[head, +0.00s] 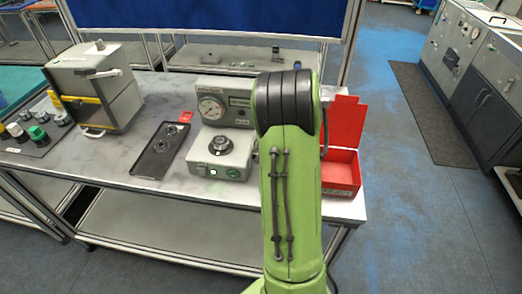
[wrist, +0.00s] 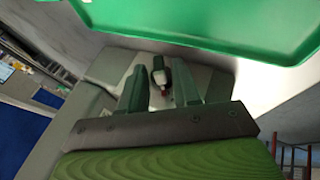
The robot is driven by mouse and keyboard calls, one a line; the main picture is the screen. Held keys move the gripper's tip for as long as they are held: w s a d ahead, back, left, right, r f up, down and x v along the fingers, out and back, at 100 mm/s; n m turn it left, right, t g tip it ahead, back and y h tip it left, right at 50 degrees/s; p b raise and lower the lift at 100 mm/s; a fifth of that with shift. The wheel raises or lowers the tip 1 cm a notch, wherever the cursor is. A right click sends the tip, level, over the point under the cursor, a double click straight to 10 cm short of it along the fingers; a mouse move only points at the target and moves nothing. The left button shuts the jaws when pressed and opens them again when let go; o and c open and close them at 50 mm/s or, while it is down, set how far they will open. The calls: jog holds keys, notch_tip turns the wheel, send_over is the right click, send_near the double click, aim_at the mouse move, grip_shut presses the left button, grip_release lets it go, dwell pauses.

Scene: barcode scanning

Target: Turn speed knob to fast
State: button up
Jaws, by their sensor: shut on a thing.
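In the wrist view, my gripper (wrist: 160,78) has its two dark fingers on either side of a small dark knob (wrist: 158,65) with a red mark low on it. The knob stands on a pale grey housing (wrist: 110,66); the fingers are closed on it. In the head view, my green arm hides the gripper and whatever it holds. The grey gauge machine (head: 226,105) stands just left of my arm. I cannot read any speed marking.
A red open box (head: 342,172) stands just right of my arm. A dark tray (head: 160,149) lies left of the machine. A boxy grey device (head: 95,85) and a button panel (head: 36,135) are further left. A large green surface (wrist: 205,28) crosses the top of the wrist view.

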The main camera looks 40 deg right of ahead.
jog(key=g+y+p, duration=0.1)
jog(key=p, duration=0.1)
jog(key=g+y+p, duration=0.1)
jog(key=p, duration=0.1)
jog(key=d+m+g+y+p, duration=0.1)
jog(key=y+p, duration=0.1)
jog(key=shift+w+r+p, duration=0.35)
jog(key=shift+r, duration=0.05)
jog(key=g+y+p, duration=0.1)
jog(key=y+p, duration=0.1)
jog(key=p, duration=0.1)
jog(key=shift+w+d+f+m+g, duration=0.2)
jog(key=shift+m+g, duration=0.1)
jog(key=shift+g, duration=0.1)
jog(key=shift+w+d+f+m+g+y+b, duration=0.15)
jog(key=shift+f+g+y+b, duration=0.15)
jog(key=shift+y, duration=0.25)
jog(key=shift+d+f+m+g+y+b, duration=0.1)
jog(key=shift+f+m+g+y+b, duration=0.15)
jog(key=shift+y, duration=0.3)
jog(key=g+y+b, duration=0.1)
jog(key=b, duration=0.2)
jog(key=shift+r, duration=0.2)
grip_shut()
jog(key=o, duration=0.7)
grip_release()
jog(key=shift+r, duration=0.1)
